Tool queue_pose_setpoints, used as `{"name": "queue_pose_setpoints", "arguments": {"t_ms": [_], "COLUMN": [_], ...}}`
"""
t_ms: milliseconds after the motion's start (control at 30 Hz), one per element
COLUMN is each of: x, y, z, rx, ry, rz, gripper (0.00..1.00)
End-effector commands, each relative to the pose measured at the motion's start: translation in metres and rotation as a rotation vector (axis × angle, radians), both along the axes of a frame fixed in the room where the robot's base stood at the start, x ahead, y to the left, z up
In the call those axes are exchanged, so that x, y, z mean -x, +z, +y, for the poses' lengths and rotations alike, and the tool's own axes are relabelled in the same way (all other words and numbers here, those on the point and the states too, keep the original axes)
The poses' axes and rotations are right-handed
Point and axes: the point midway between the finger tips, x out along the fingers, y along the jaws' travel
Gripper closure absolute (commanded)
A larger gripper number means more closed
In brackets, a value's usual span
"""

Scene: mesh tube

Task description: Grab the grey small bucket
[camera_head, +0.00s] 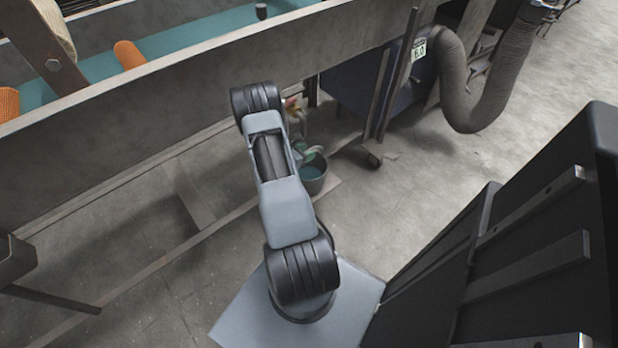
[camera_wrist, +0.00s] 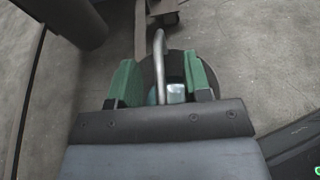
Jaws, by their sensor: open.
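The small grey bucket (camera_head: 314,185) stands on the concrete floor beside the long trough, with a blue-teal inside. My arm hides part of its left side in the head view. In the wrist view the bucket (camera_wrist: 176,68) shows as a dark round shape between the green fingers, with a pale curved bar, seemingly its handle, rising in the middle. My gripper (camera_wrist: 162,80) is open, with one finger on each side of the bar. I cannot tell whether either finger touches the bucket. The lower part of the bucket is hidden by the gripper body.
The long grey trough (camera_head: 150,130) runs along the left, with a low floor rail under it. A wheeled metal stand (camera_head: 378,155) is just right of the bucket. A ribbed hose (camera_head: 455,85) hangs at the upper right. Open floor (camera_head: 430,190) lies right of the bucket.

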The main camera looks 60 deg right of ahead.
Motion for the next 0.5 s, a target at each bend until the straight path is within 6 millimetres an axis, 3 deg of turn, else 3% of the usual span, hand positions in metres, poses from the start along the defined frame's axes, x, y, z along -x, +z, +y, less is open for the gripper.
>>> {"name": "queue_pose_setpoints", "arguments": {"t_ms": [133,433,500], "x": [0.0042,0.0046,0.0046], "y": [-0.0055,-0.0054,-0.0054], "z": [-0.0114,-0.0135,-0.0135], "rx": [-0.001,-0.001,-0.001], "ry": [-0.001,0.000,0.000], "rz": [0.000,0.001,0.001], "gripper": [0.56,0.56,0.62]}}
